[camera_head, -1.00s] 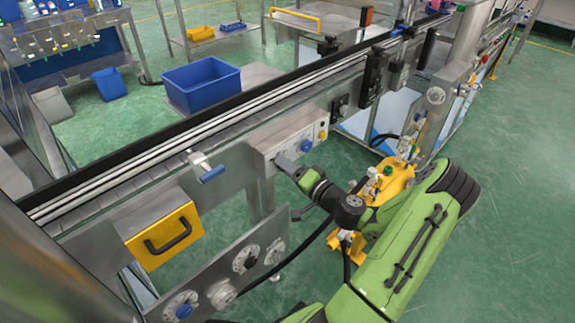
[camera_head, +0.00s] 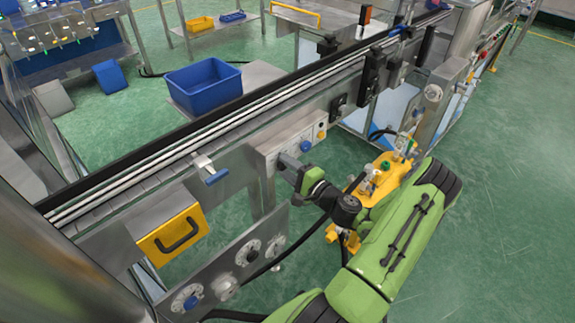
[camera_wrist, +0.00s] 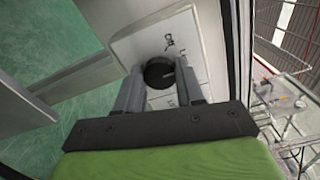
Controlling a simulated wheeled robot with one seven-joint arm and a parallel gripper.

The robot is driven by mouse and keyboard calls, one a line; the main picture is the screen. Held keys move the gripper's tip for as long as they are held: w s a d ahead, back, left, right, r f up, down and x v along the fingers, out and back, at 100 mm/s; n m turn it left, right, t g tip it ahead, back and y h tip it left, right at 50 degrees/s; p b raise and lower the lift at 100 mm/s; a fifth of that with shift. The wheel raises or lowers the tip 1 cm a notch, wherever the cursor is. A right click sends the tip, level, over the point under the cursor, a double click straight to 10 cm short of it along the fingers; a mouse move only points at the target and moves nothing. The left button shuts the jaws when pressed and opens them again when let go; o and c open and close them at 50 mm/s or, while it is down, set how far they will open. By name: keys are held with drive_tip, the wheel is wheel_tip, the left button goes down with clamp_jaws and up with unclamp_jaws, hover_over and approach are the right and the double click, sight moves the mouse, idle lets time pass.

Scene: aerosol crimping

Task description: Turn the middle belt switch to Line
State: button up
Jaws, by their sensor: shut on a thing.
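The belt switch is a round black knob (camera_wrist: 158,75) on a light panel in the wrist view. My gripper (camera_wrist: 159,88) has one finger on each side of it and is shut on it. A pale pointer mark shows on the knob's right part. Small dark marks sit above and below it, too small to read. In the head view my gripper (camera_head: 287,164) is at the conveyor's control panel (camera_head: 273,144), and it hides the knob there. Whether this is the middle switch I cannot tell.
Blue and yellow buttons (camera_head: 321,134) sit on the panel to the right. A blue-handled clamp (camera_head: 213,175), a yellow drawer front (camera_head: 172,232) and a lower plate with dials (camera_head: 249,253) lie left. A yellow fixture (camera_head: 382,178) stands close to my arm.

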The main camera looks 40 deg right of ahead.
drive_tip(key=shift+f, duration=0.1)
idle(0.4)
drive_tip(key=o, duration=1)
drive_tip(key=shift+o, duration=0.2)
drive_tip(key=s+p, duration=0.2)
drive_tip(key=s, duration=1.3)
drive_tip(key=shift+s+d, duration=0.2)
drive_tip(key=shift+s, duration=0.2)
drive_tip(key=shift+w, duration=0.1)
